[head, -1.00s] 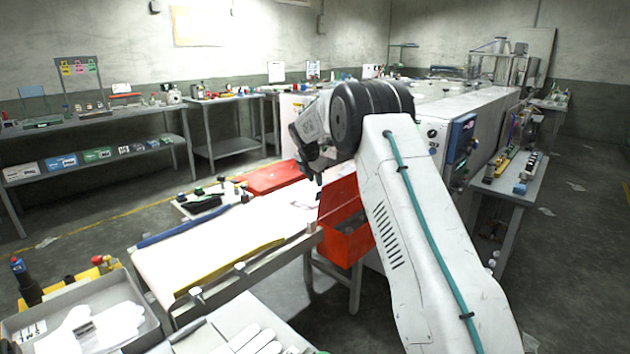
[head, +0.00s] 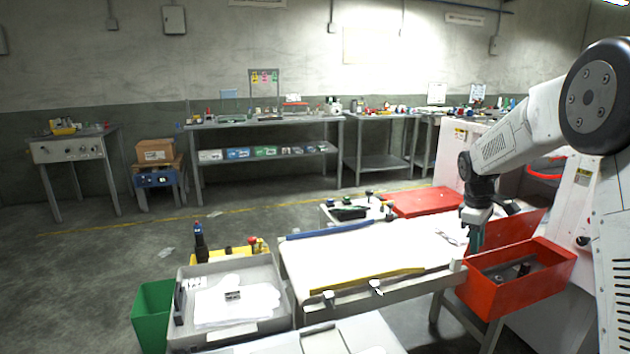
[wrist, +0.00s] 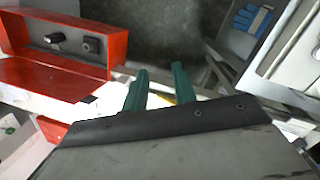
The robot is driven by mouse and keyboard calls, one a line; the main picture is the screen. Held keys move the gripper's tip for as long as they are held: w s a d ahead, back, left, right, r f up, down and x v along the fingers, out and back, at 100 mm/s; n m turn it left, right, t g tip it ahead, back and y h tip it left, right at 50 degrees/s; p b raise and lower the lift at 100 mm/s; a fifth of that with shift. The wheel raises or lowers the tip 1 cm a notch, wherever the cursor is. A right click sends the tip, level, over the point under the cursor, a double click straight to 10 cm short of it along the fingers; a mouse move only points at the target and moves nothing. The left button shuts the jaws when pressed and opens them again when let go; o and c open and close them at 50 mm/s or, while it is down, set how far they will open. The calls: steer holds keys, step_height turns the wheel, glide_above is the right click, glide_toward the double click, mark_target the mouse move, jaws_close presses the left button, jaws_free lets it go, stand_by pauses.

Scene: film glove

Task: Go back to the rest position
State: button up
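My gripper (head: 476,238) points down beside the red bin, above the right end of the white-topped table, in the head view. In the wrist view its two teal fingers (wrist: 160,76) stand apart with nothing between them. My arm reaches in from the right side of the head view. The red bin (head: 518,293) has dark parts lying in it; it also shows at the upper left of the wrist view (wrist: 108,74).
The white table (head: 350,252) has a yellow strip along its front edge. A grey tray (head: 187,333) with white gloves stands front left, a green bin (head: 152,312) beside it. A red lid-like box (head: 425,201) lies behind the table. Open floor spreads to the left.

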steer(key=s+a+r+m, duration=0.3)
steer(key=s+a, duration=0.2)
steer(key=s, duration=0.9)
steer(key=s+a+r+m+t+y, duration=0.1)
steer(key=s+a+r+m, duration=0.2)
steer(key=s, duration=1.1)
steer(key=s+a+r+m+y, duration=0.1)
steer(key=s+a+r, duration=0.4)
steer(key=s, duration=0.9)
steer(key=a+m, duration=0.1)
steer(key=a, duration=0.1)
steer(key=shift+s+a+m+t, duration=0.35)
steer(key=shift+a+m+t, duration=0.05)
